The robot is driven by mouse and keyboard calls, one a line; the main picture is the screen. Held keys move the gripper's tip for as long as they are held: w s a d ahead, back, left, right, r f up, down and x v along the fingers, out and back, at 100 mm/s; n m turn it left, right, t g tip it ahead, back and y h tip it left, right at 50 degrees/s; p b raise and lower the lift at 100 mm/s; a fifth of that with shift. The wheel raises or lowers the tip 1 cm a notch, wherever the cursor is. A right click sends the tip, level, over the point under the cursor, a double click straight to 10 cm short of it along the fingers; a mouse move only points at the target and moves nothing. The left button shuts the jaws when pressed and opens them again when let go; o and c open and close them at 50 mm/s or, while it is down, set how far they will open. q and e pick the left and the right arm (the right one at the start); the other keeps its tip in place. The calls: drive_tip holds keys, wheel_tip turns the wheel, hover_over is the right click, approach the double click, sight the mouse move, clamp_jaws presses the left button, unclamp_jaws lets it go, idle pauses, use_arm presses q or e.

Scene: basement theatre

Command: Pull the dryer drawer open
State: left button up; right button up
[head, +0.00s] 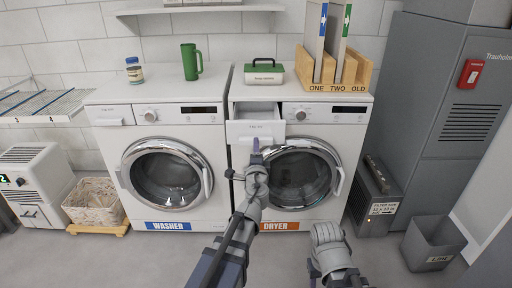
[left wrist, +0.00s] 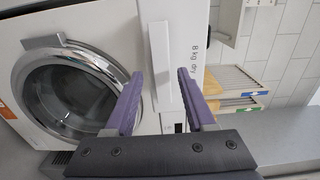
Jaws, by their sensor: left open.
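The white dryer (head: 348,115) stands on the right of the pair, with an orange label at its base. Its drawer (head: 256,131) at the upper left is pulled out, and its hollow inside shows from above. In the left wrist view the pale drawer handle (left wrist: 163,55) lies just beyond and between my fingertips, beside "8 kg dry" print. My left gripper (head: 257,152) is open just below and in front of the drawer front; its purple fingers (left wrist: 160,76) are apart. I cannot tell if they touch the handle.
The washer (head: 110,150) stands left of the dryer. A green-lidded box (head: 264,76) and a wooden sorter (head: 320,78) sit on the dryer top. A green mug (head: 190,62) stands on the washer. A grey bin (head: 432,243) and grey cabinet stand at the right.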

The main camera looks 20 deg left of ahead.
use_arm(q)
drive_tip(key=v, duration=0.5)
drive_tip(key=s+f+n+g+y, duration=0.1)
drive_tip(key=s+f+n+g, duration=0.85)
drive_tip(key=f, duration=0.35)
drive_tip(key=s+d+f+n+g+h, duration=0.1)
drive_tip(key=s+d+f+g+h, duration=0.1)
drive_tip(key=s+d+f+g, duration=0.4)
drive_tip(key=s+d+f+g+h, duration=0.2)
drive_tip(key=s+d+f+h, duration=0.1)
drive_tip(key=s+d, duration=0.6)
wheel_tip(320, 180, up, 35)
drive_tip(key=a+p, duration=0.1)
drive_tip(key=p, duration=3.3)
drive_tip(key=shift+s+p, duration=0.3)
drive_tip(key=shift+p, duration=0.1)
